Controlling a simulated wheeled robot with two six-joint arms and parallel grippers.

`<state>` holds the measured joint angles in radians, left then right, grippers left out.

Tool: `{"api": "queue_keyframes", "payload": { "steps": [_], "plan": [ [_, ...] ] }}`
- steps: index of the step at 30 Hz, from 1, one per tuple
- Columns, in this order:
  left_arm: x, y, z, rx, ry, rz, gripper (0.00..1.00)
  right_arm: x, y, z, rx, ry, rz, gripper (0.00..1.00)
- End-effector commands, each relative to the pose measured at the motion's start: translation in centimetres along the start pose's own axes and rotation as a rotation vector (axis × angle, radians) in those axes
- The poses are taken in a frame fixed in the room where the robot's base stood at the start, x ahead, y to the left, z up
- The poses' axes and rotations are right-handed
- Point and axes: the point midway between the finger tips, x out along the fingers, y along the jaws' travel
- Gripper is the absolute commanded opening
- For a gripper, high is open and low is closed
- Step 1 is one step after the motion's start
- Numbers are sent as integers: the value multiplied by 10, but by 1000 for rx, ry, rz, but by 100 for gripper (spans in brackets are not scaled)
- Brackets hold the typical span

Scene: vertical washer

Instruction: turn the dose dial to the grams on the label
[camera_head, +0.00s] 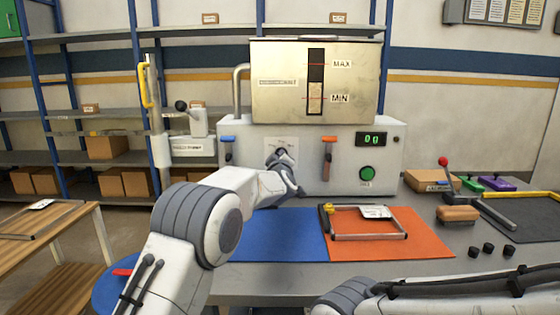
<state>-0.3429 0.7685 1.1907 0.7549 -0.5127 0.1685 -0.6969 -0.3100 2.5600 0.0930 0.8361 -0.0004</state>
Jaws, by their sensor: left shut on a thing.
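My left arm reaches up to the front panel of the grey machine (320,178). My left gripper (282,158) is shut at the pale dial plate (287,144) on the panel, and its jaws appear closed on the dose dial, which they mostly hide. The digital display (371,139) at the panel's right reads 00. A small white label (376,212) lies on a metal frame over the orange mat; its print is too small to read. My right arm crosses the bottom right, with its gripper out of view.
A green button (367,173) and an orange-handled lever (328,150) are on the panel. The blue mat (275,240) and orange mat (425,244) lie in front, with a metal frame (370,237) on the orange one.

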Motion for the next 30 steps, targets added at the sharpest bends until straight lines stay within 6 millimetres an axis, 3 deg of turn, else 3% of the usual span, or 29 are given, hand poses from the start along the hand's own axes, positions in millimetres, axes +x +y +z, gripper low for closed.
{"api": "queue_keyframes", "payload": {
  "steps": [17, 18, 20, 30],
  "plan": [
    [0, -2, 1, -35, -3, -3, 0, 2, 0, 0, 0, 0, 0, 50],
    [0, -2, 1, -35, -3, -3, 23, 2, 0, 0, 0, 0, 0, 50],
    [0, -2, 1, -35, -2, -3, 45, 2, 0, 0, 0, 0, 0, 50],
    [-1, 0, 1, -33, -1, -1, 45, 3, 0, 0, 0, 0, 0, 50]
  ]
}}
